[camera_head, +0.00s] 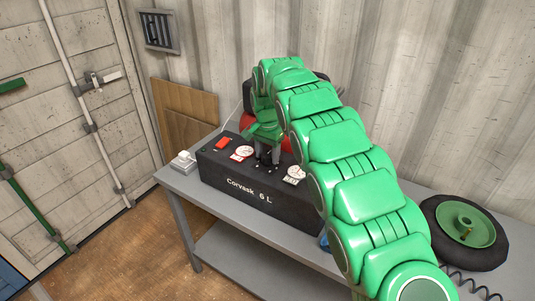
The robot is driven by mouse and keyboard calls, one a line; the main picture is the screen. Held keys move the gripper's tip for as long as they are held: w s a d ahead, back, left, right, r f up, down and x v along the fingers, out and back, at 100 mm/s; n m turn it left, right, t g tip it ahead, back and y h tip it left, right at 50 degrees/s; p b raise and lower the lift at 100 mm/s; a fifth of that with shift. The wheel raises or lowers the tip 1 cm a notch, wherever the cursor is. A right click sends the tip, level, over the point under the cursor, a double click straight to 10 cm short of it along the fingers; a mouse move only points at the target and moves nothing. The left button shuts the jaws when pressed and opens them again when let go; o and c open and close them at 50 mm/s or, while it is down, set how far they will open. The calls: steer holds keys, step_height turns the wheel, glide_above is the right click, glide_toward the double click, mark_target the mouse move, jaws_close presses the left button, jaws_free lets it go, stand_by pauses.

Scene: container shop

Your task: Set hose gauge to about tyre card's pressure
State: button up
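A black compressor panel (240,182) marked "Corvask 6 L" stands on a grey bench. It carries two round white gauges, a left gauge (242,152) and a right gauge (295,172). Their needles and numbers are too small to read, and I cannot tell which is the hose gauge. My gripper (265,160) points down at the panel top between the gauges, by small dark parts. I cannot tell whether its fingers touch or hold any of them. A wheel with a black tyre (490,252) and green rim lies at the bench's right. I cannot make out a tyre card.
A red switch (222,143) sits at the panel's left end. A red tank (247,121) is partly hidden behind my arm. A white socket box (183,158) is at the bench's left end. A coiled black hose (470,286) lies by the wheel. A corrugated wall (410,90) closes the back.

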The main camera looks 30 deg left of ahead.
mark_target(268, 154)
steer(key=shift+o, duration=1.1)
step_height(268, 154, up, 7)
steer(key=shift+f, duration=0.1)
steer(key=shift+r, duration=0.45)
